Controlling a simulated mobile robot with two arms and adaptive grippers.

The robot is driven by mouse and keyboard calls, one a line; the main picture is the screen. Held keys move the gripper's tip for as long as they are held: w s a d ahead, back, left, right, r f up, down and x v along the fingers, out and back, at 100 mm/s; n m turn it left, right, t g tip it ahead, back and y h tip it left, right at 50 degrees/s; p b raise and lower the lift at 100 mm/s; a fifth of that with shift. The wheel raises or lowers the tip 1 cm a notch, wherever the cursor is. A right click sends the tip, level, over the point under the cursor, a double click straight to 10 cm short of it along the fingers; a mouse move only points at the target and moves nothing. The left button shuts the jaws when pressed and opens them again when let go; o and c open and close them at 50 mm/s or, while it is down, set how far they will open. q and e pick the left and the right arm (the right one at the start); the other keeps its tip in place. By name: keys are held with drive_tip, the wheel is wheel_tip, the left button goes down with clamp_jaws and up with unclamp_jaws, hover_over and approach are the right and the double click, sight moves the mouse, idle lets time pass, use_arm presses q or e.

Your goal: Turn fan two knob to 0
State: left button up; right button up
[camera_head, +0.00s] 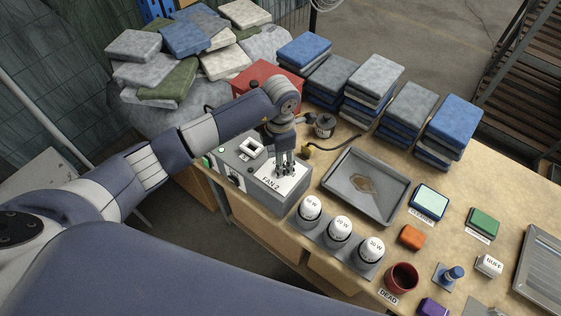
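A grey box (237,180) labelled FAN 2 stands at the left end of the wooden workbench. A white label plate (269,181) is on its top, beside a white square fitting (251,147). My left gripper (285,168) points down over the right part of this box, with its fingertips at or just above the label plate. The fan two knob is not clearly visible; the fingers may hide it. I cannot tell whether the fingers are open or closed on something. My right gripper is not in view.
A red box (267,77) and stacks of blue and grey folded cloths (375,80) stand behind. A grey tray (364,186) is right of the box. A dark red cup (402,278) and small blocks lie further right.

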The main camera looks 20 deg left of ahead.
use_arm(q)
drive_tip(key=shift+f, duration=1.55)
drive_tip(key=shift+c, duration=0.6)
drive_tip(key=c, duration=1)
drive_tip(key=shift+o, duration=0.2)
